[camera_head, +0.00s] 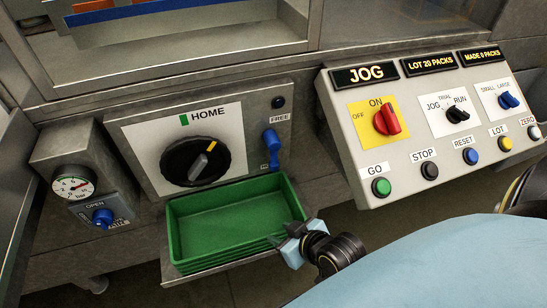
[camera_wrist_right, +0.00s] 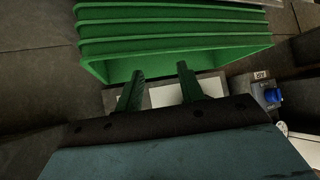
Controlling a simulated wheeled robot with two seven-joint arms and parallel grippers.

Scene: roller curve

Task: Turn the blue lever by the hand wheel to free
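The blue lever (camera_head: 270,139) sits on the grey panel just right of the hand wheel. The black hand wheel (camera_head: 176,172) has a grey grip and a yellow mark pointing up and right, below the HOME label. My right gripper (camera_head: 290,236) is at the right front corner of the green tray, below the lever and apart from it. In the right wrist view its two fingers (camera_wrist_right: 160,84) stand apart with nothing between them. My left gripper is not in view.
The green tray (camera_head: 176,222) juts out below the wheel and lever. A sloped control box (camera_head: 345,120) with knobs and buttons stands right. At left are a gauge (camera_head: 73,187) and a blue valve knob (camera_head: 102,217). The panel front around the lever is clear.

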